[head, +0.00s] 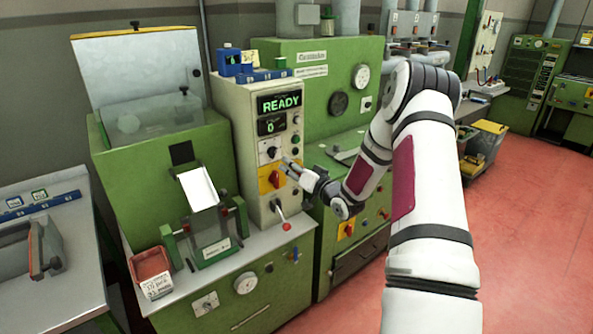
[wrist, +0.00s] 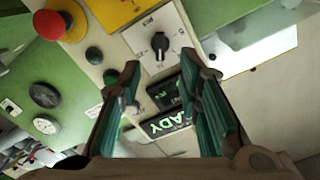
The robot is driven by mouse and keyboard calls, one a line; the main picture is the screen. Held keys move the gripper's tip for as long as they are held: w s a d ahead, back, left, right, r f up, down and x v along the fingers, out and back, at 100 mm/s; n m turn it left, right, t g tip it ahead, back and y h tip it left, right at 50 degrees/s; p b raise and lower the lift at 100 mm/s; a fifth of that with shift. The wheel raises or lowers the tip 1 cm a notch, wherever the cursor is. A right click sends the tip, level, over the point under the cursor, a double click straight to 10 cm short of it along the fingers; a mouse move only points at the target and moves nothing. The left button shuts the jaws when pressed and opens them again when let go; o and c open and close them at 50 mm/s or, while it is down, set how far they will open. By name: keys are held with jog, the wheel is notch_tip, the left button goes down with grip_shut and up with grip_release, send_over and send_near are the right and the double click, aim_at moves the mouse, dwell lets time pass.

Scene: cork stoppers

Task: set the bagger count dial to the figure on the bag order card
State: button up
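The count dial appears to be the black knob (wrist: 160,42) on a white plate, seen beyond my fingertips in the wrist view. In the head view it is the small dark knob (head: 270,152) on the cream control panel (head: 244,130). My gripper (head: 287,165) is just right of it; in the wrist view its fingers (wrist: 160,62) are apart, with nothing between them. I cannot tell the dial's setting. The displays read READY (head: 281,103) and 0 (head: 271,126). A white handwritten card (head: 157,285) at the red tray may be the order card; its writing is too small to read surely.
A yellow plate with a red-orange switch (head: 271,181) sits below the dial. A red-tipped lever (head: 286,226) is lower. A red mushroom button (wrist: 52,25) and a black button (wrist: 94,55) are near the dial. Green machines (head: 313,75) stand behind; red floor (head: 530,200) is clear at right.

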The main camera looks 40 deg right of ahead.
jog(key=shift+s, duration=1.1)
jog(key=s+a+r+n+g+h, duration=0.2)
jog(key=s+a+r+g, duration=0.2)
jog(key=a+r, duration=0.3)
jog(key=s+a+r+n+g+h, duration=0.1)
jog(key=s+a+r+n+g, duration=0.15)
jog(key=a+r, duration=0.45)
jog(key=s+a+r+g, duration=0.1)
jog(key=s+a, duration=0.3)
jog(key=s, duration=0.6)
jog(key=s+a+r+g+y, duration=0.1)
jog(key=s+a+g, duration=0.2)
jog(key=s, duration=0.8)
jog(key=s+a+r+n+g+y, duration=0.1)
jog(key=s+a+r+g, duration=0.1)
jog(key=s+a, duration=0.4)
jog(key=s, duration=0.4)
jog(key=shift+s+a, duration=0.25)
jog(key=shift+s, duration=0.05)
